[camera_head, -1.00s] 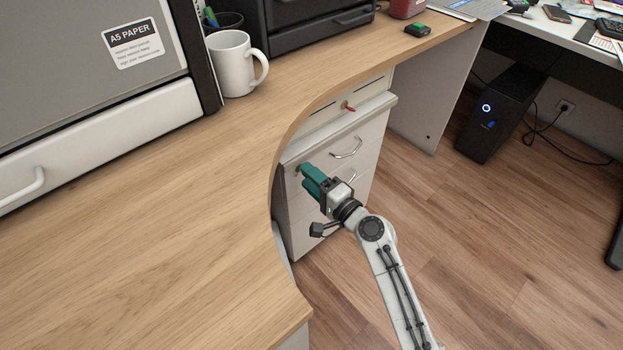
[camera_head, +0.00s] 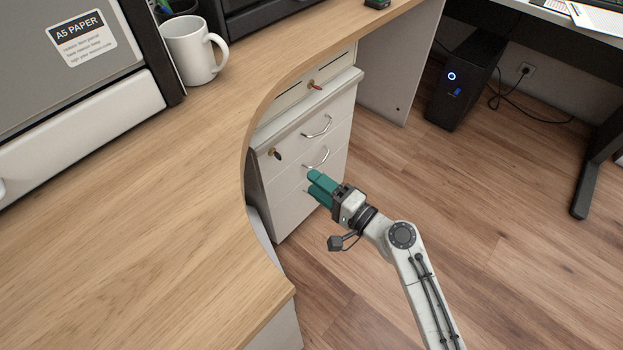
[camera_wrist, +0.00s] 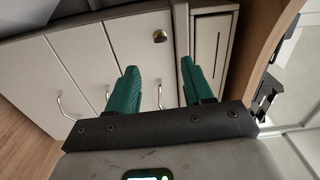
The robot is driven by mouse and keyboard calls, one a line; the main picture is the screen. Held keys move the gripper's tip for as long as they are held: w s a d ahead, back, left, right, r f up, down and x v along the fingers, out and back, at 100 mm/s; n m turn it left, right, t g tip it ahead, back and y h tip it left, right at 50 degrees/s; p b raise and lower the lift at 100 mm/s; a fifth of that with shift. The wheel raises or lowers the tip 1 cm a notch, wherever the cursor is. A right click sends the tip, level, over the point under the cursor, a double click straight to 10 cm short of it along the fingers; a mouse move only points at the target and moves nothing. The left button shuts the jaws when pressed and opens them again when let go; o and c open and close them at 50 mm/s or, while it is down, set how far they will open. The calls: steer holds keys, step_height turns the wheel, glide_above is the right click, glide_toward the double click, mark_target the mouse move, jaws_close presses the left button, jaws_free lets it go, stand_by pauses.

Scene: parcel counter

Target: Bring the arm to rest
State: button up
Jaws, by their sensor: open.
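My gripper (camera_head: 316,187) has teal fingers and is in front of the white drawer cabinet (camera_head: 283,205), beside the curved edge of the wooden counter. In the wrist view my gripper (camera_wrist: 160,88) is open, with nothing between its two fingers. Cabinet drawers with metal handles (camera_wrist: 67,108) lie beyond the fingers there, and a round lock (camera_wrist: 160,36) shows between them. My arm reaches in from the lower right of the head view.
A key (camera_head: 314,86) sticks out of the upper drawer. A black computer tower (camera_head: 463,85) stands on the floor. Open wooden floor (camera_head: 500,240) lies right.

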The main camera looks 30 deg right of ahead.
stand_by(0.5)
steer(key=s+a+f+n+g+y, duration=0.1)
steer(key=s+a+f+n+g, duration=0.3)
steer(key=s+f+n+g, duration=0.5)
steer(key=s+d+r+n+g+h, duration=0.1)
steer(key=s+d+n+g+h, duration=0.2)
steer(key=s, duration=0.6)
steer(key=s+d+r+n+g+h, duration=0.15)
steer(key=s+d+g+h, duration=0.3)
steer(key=s, duration=0.45)
step_height(320, 180, up, 28)
steer(key=p, duration=2.9)
steer(key=shift+s+d+y, duration=0.2)
steer(key=shift+d+y, duration=0.15)
steer(key=shift+d, duration=0.1)
steer(key=shift+r, duration=0.1)
